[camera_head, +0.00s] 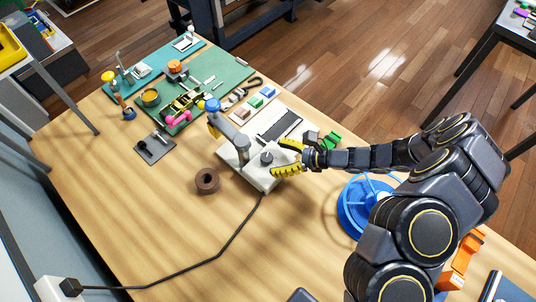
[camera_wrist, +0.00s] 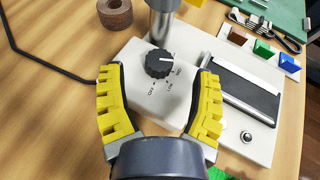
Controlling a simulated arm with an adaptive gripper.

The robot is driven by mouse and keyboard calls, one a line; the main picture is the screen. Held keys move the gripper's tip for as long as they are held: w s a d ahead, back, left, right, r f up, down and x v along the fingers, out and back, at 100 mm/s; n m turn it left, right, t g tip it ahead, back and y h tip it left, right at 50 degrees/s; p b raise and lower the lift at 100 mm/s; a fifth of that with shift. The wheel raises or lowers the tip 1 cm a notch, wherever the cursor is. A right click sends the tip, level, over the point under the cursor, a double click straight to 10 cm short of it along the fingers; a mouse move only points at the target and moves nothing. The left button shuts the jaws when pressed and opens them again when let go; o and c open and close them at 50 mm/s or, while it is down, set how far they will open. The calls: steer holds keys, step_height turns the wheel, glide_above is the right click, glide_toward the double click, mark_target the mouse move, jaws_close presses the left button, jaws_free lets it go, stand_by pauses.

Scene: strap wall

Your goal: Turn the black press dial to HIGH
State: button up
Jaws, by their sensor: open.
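The black press dial (camera_wrist: 159,63) sits on the white press base (camera_wrist: 140,60), at the foot of a grey metal column. OFF, LOW and MED labels show around its near and right side; a HIGH label is not readable. A light mark on the dial seems to face right, just above MED. In the head view, the dial (camera_head: 267,157) is small and dark on the base. My gripper (camera_wrist: 160,74) is open and empty, its yellow fingers on either side of the dial and apart from it. In the head view, my gripper (camera_head: 278,157) is over the base's right side.
The grey press arm with a blue knob (camera_head: 212,105) rises just behind the dial. A brown tape roll (camera_head: 207,181) and a black power cable (camera_head: 236,232) lie left and in front. A blue reel (camera_head: 358,205) stands at right. Bare table lies front left.

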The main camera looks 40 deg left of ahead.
mark_target(268, 156)
steer(key=shift+x, duration=1.65)
jaws_close()
steer(key=shift+n+g, duration=0.4)
steer(key=n+g+h, duration=0.3)
steer(key=shift+n, duration=0.3)
steer(key=n+g+h, duration=0.3)
steer(key=n+h, duration=0.2)
steer(key=shift+a, duration=0.15)
steer(key=shift+n+g+h, duration=0.3)
steer(key=shift+h, duration=0.1)
